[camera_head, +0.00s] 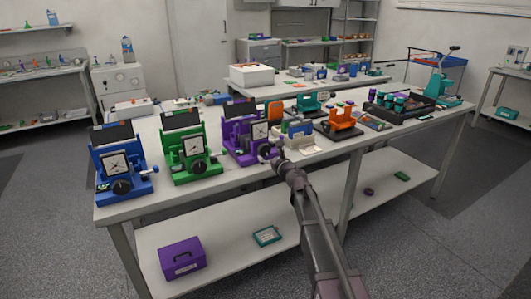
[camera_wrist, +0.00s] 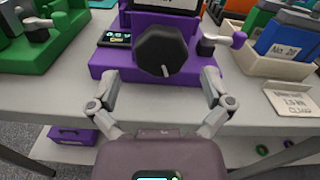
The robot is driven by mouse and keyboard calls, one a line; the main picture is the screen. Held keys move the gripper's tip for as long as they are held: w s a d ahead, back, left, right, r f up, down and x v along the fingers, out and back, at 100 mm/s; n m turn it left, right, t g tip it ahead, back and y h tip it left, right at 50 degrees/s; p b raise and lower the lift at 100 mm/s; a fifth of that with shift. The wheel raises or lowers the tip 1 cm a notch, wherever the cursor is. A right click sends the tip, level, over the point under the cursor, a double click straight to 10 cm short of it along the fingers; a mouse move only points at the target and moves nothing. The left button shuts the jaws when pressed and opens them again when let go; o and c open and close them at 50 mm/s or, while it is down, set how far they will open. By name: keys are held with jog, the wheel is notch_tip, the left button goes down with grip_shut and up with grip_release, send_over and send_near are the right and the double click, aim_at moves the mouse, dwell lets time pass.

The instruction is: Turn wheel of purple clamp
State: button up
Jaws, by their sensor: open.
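The purple clamp (camera_head: 238,135) stands on the table's front edge, third in a row of similar clamps. Its dark faceted wheel (camera_wrist: 162,50) with a white mark faces me in the wrist view. The mark points downward, slightly right. My gripper (camera_wrist: 161,76) is open, with one finger on each side just below and in front of the wheel. I cannot tell whether either finger touches the clamp. In the head view my gripper (camera_head: 282,164) is close in front of the clamp's lower right side.
A green clamp (camera_head: 185,155) and a blue clamp (camera_head: 118,172) stand to the left. Right of the purple base are a small lever with a purple knob (camera_wrist: 239,36), a cream holder with a blue block (camera_wrist: 290,42), and a label card (camera_wrist: 291,98). The floor in front is clear.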

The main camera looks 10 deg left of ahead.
jog(key=v, duration=0.8)
jog(key=shift+s+d, duration=0.15)
dwell(0.6)
jog(key=s+d+f+n+g+h, duration=0.1)
jog(key=s+d+f+n+g, duration=0.2)
jog(key=s+f+n+g, duration=0.45)
jog(key=s+d+f+n+g+h, duration=0.25)
jog(key=s+f+n, duration=0.25)
jog(key=s+n, duration=0.55)
jog(key=s+d+f+n+g+h, duration=0.2)
jog(key=s+d+f+n+h, duration=0.1)
jog(key=s+d+n, duration=0.3)
jog(key=s+d+f+n+g+h, duration=0.3)
jog(key=s+d, duration=0.3)
jog(key=d, duration=0.2)
notch_tip(320, 180, up, 15)
jog(key=p, duration=1.5)
jog(key=shift+s+d, duration=0.35)
jog(key=shift+s, duration=0.1)
jog(key=shift+h, duration=0.25)
